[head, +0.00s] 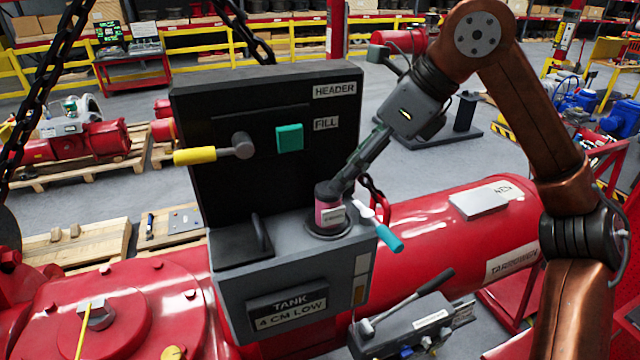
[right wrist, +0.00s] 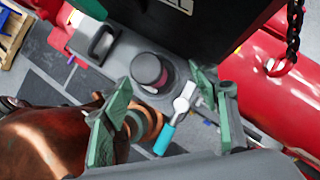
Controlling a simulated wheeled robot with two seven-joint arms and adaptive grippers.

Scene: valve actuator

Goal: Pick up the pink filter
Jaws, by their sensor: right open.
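The pink filter (head: 329,215) stands upright in a round dark seat (head: 329,231) on the ledge of a grey box (head: 235,285). It has a dark top and a pale label. My right gripper (head: 350,178) reaches down from the upper right, its fingers close to the filter's top in the head view. In the right wrist view the green fingers (right wrist: 160,112) are spread apart with nothing between them. The filter (right wrist: 161,83) shows beyond them, mostly as its dark round top. I cannot tell whether a finger touches it. My left gripper is not in view.
A teal-handled valve lever (head: 388,236) is right beside the seat. A black panel (head: 260,110) with a yellow-handled lever (head: 200,155) and a teal square (head: 289,138) rises behind. A black handle (head: 261,236) stands left on the ledge. A chain (head: 255,38) hangs behind the panel.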

